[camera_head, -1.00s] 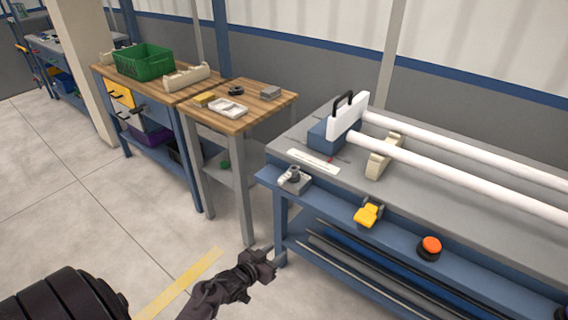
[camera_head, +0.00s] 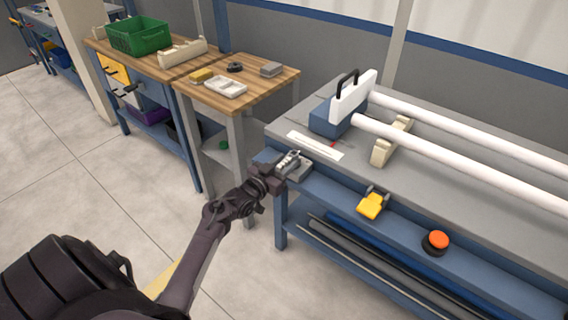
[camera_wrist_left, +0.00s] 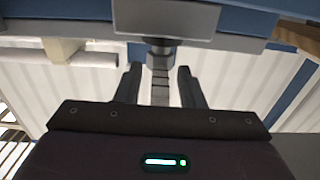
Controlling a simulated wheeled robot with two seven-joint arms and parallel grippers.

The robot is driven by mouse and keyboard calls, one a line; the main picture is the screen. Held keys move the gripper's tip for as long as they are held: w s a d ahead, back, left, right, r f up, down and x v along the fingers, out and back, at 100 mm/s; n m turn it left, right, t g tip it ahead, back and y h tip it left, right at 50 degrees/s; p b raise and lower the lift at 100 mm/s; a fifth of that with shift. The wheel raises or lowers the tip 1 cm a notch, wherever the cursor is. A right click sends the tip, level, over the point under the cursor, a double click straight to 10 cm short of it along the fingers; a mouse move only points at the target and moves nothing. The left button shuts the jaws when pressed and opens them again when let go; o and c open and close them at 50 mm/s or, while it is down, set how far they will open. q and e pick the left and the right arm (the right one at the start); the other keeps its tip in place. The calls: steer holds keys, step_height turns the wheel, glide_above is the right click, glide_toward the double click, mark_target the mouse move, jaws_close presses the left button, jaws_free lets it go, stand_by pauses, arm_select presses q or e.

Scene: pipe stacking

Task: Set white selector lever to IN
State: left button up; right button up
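The selector's grey box (camera_head: 301,170) sits on the front left corner of the blue-edged bench; it also shows at the top of the left wrist view (camera_wrist_left: 165,18). Its pale ribbed lever (camera_head: 290,158) is partly hidden by my gripper in the head view. My left gripper (camera_head: 281,167) is at the lever. In the left wrist view, the two dark fingers (camera_wrist_left: 159,80) are apart, with the ribbed lever (camera_wrist_left: 160,88) between them and a gap on each side. The IN marking cannot be read. My right gripper is not in view.
A yellow switch (camera_head: 372,205) and an orange button (camera_head: 438,241) are along the bench front. White pipes (camera_head: 450,165) lie on a cream support (camera_head: 390,142) beside a blue-and-white block with a black handle (camera_head: 345,105). A wooden table (camera_head: 250,97) stands to the left.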

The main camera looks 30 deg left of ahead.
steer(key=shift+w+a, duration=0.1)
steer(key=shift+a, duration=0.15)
arm_select(q)
jaws_close()
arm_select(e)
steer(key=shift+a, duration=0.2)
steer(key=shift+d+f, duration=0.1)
